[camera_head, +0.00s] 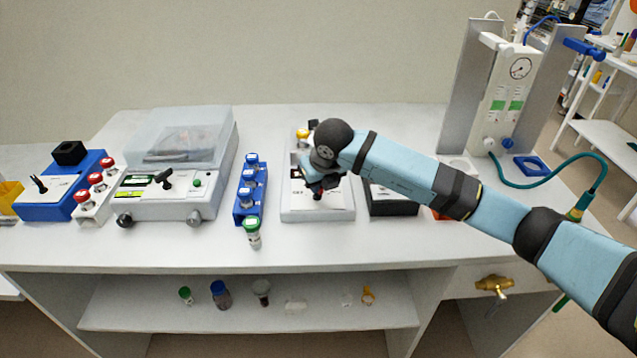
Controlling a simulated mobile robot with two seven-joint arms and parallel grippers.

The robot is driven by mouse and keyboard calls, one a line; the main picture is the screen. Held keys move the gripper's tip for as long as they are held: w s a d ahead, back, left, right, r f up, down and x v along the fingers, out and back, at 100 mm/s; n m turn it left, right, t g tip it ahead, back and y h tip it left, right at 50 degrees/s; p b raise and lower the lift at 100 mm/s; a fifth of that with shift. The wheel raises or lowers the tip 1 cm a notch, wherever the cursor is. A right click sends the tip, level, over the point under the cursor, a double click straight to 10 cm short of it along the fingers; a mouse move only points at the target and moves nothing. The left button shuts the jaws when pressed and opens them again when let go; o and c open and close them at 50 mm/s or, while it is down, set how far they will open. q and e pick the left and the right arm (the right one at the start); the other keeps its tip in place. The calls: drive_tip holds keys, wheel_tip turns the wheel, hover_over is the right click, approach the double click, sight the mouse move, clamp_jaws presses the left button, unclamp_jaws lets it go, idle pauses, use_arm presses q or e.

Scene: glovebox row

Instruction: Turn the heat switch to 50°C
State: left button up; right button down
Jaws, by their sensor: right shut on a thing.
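A pale flat device (292,213) lies in the middle of the bench, with printed labels on its top face. My right gripper (317,191) points down over this device. It is shut on a small dark switch there, which the fingers and wrist mostly hide. I cannot read the switch setting or any temperature marks. A yellow knob (302,133) shows at the device's back edge. My left gripper is not in view.
A blue rack (242,215) with several vials and a clear-lidded instrument (203,208) stand to the left. A dark box (392,206) sits close to the right, under my right arm. A gauge stand (498,95) with a green hose is at the back right.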

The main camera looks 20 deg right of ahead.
drive_tip(key=shift+m, duration=0.3)
drive_tip(key=c, duration=1.2)
unclamp_jaws()
drive_tip(key=shift+o, duration=0.2)
drive_tip(key=v, duration=1.3)
drive_tip(key=shift+s+r, duration=0.15)
drive_tip(key=shift+r, duration=0.25)
